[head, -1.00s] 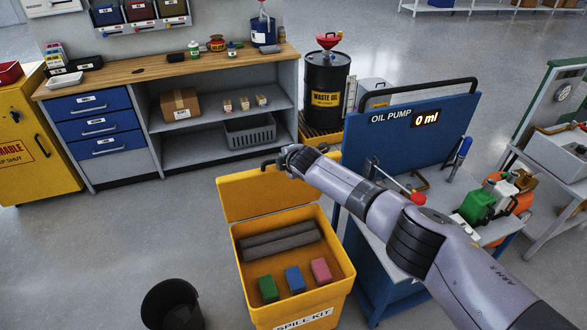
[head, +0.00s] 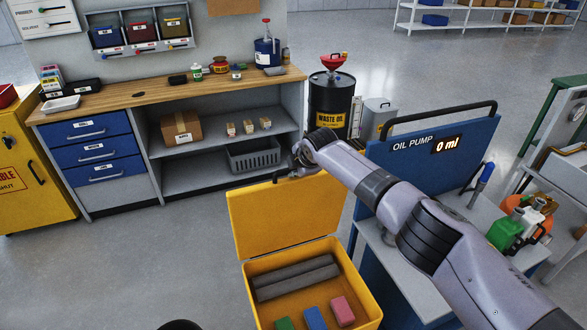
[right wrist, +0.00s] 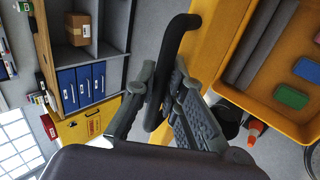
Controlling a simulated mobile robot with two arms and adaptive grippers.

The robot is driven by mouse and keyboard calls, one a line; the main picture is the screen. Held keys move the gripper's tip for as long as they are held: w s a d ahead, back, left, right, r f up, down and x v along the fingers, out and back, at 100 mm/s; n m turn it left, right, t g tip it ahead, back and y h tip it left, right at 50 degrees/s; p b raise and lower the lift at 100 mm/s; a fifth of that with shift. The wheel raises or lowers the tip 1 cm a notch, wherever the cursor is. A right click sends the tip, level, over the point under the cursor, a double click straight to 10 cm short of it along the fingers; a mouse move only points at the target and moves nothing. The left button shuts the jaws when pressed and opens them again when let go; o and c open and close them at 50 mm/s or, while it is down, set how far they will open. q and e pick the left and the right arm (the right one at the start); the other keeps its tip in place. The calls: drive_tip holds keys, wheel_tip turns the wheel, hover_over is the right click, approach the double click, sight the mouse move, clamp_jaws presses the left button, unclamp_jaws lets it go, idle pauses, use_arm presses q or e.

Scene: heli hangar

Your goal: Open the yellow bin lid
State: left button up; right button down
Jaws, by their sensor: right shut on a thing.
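The yellow bin (head: 372,306) stands open in the lower middle of the head view, with dark grey rolls and green, blue and pink blocks inside. Its yellow lid (head: 285,215) is raised at the far side, inner face towards me. My right gripper (head: 297,168) is at the lid's top edge. In the right wrist view my right gripper (right wrist: 165,105) is shut on the black lid handle (right wrist: 177,45), with a finger on each side. The yellow lid edge (right wrist: 218,40) is just right of the handle. My left gripper is not in view.
A blue oil pump cart (head: 440,150) stands close right of the bin, under my right arm. A workbench (head: 150,95) with blue drawers and a black waste oil drum (head: 330,100) stand behind. Grey floor left of the bin (head: 170,250) is open.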

drive_tip(key=shift+r, duration=0.1)
drive_tip(key=c, duration=2.1)
unclamp_jaws()
drive_tip(key=shift+c, duration=0.2)
drive_tip(key=o, duration=0.4)
drive_tip(key=shift+d, duration=0.1)
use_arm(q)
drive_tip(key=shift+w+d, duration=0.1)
use_arm(e)
drive_tip(key=shift+o, duration=0.4)
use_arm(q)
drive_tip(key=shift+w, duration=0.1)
use_arm(e)
drive_tip(key=v, duration=1.2)
